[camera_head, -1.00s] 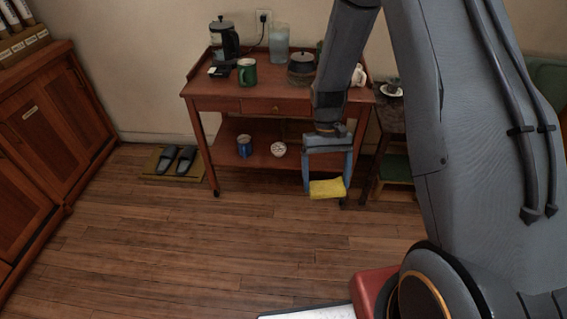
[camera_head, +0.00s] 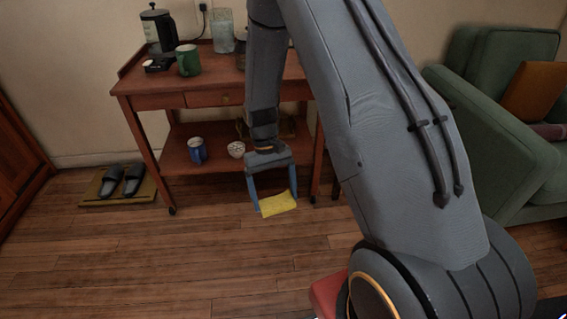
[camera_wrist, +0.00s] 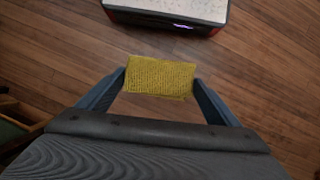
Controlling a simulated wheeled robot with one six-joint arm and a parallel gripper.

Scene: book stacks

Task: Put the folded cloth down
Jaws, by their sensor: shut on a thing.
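The folded cloth (camera_head: 278,204) is yellow and hangs between the fingertips of my gripper (camera_head: 275,196), above the wooden floor and in front of the side table. In the wrist view the cloth (camera_wrist: 160,78) spans the gap between the two blue-grey fingers, one at each end. My gripper (camera_wrist: 160,84) is shut on it. Nothing touches the cloth from below that I can see.
A wooden side table (camera_head: 198,99) holds a green mug (camera_head: 188,60), a coffee press (camera_head: 157,30) and a glass jug (camera_head: 222,38). Its lower shelf bears a blue mug (camera_head: 197,150) and a bowl (camera_head: 236,149). Slippers (camera_head: 122,180) lie left. A green armchair (camera_head: 500,130) stands right. The front floor is clear.

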